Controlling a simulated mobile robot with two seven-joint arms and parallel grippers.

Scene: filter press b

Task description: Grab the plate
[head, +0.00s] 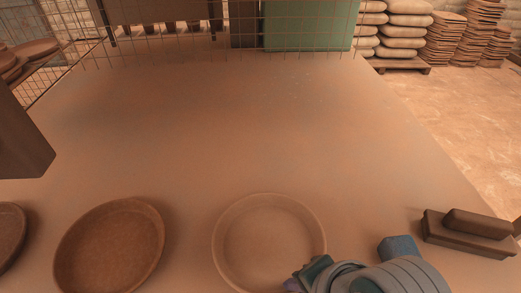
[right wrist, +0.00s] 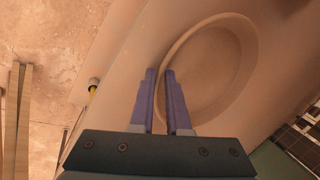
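A pale, shallow round plate (head: 262,240) lies on the table at the bottom middle of the head view. A darker brown plate (head: 110,248) lies to its left, and part of another dark plate (head: 8,236) shows at the left edge. My right gripper (head: 298,281) is at the pale plate's lower right rim. In the right wrist view, the pale plate (right wrist: 212,68) is just ahead of my right gripper (right wrist: 159,72). Its two purple fingers are a little apart, one over the rim and one just outside it. Contact with the rim cannot be told. My left gripper is not in view.
A dark brown block (head: 470,224) on a flat base lies at the table's right. A dark box shape (head: 18,140) juts in at the left. A wire mesh (head: 150,42) stands along the table's back. The middle of the table (head: 230,130) is clear.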

